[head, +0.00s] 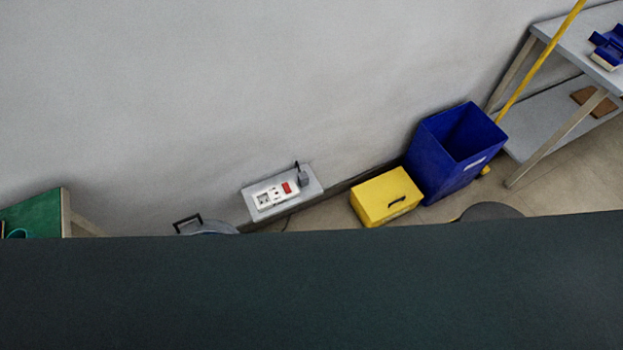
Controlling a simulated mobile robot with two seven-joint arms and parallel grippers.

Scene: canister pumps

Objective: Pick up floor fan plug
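A small dark grey plug (303,179) with a short dark cord stands at the right end of a white power strip (265,198). I cannot tell whether it is seated in a socket or only resting there, or whether it is the floor fan's plug. The strip has a red switch (287,188) and lies on a light grey ledge or block (312,185) against the wall. No floor fan can be made out for certain. Neither of my grippers is in the head view.
A dark green surface (320,295) fills the bottom and hides the floor there. Right of the strip are a yellow box (372,203), a blue bin (440,165) and a partly hidden dark round object (490,211). A grey shelf table (560,40) stands right, a green-topped table (35,212) left.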

